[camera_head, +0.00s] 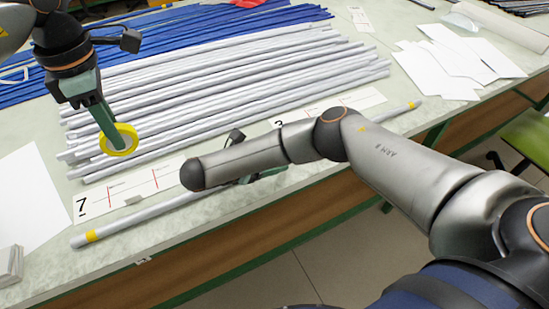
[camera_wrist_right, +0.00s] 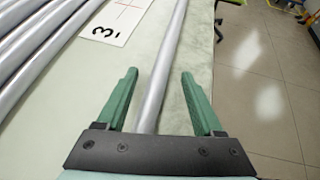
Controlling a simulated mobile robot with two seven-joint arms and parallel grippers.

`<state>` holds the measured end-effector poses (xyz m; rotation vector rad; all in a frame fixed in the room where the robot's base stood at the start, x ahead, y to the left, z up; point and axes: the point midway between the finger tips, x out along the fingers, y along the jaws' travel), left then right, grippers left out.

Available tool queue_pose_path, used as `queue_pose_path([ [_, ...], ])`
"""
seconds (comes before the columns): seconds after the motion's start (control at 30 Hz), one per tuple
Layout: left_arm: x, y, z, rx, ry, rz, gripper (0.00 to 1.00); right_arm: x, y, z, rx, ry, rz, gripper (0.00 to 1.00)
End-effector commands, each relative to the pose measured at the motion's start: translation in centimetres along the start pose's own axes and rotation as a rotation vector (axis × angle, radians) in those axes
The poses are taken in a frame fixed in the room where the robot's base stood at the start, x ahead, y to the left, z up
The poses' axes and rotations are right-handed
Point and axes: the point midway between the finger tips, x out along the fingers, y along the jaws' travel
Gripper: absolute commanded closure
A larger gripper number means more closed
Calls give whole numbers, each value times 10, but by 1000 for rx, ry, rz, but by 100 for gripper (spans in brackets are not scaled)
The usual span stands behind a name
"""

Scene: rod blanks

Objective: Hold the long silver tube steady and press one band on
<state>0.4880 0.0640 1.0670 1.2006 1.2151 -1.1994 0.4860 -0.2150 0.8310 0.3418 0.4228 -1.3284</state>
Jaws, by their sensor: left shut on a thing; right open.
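The long silver tube (camera_head: 145,216) lies along the front edge of the table, with a yellow band (camera_head: 91,236) near its left end and another (camera_head: 411,105) near its right end. My left gripper (camera_head: 117,139) is shut on a yellow ring-shaped band (camera_head: 133,134), held over the near left ends of the grey tubes, apart from the long tube. My right gripper (camera_wrist_right: 160,74) is open. In the right wrist view, the long tube (camera_wrist_right: 164,70) runs between its two green fingers without either visibly touching it. In the head view my right arm hides the tube's middle.
Several grey tubes (camera_head: 230,95) lie side by side behind the long tube, with blue tubes (camera_head: 200,35) beyond. A white card marked 7 (camera_head: 120,196) lies between the grey tubes and the long tube. White sheets (camera_head: 455,65) lie at the back right.

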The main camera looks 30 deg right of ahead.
Motion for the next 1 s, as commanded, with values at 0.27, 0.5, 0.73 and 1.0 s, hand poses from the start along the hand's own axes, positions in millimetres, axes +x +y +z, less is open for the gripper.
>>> queue_pose_path([
  [0.27, 0, 0, 0, 0, 0, 0, 100, 14, -1, 1, 1, -4, -3, 31],
  [0.5, 0, 0, 0, 0, 0, 0, 100, 14, 0, 1, 1, -4, -2, 31],
  [0.73, 0, 0, 0, 0, 0, 0, 100, 14, 0, 1, 1, -3, -2, 55],
  [1.0, 0, 0, 0, 0, 0, 0, 100, 14, 0, 1, 1, -3, -2, 85],
])
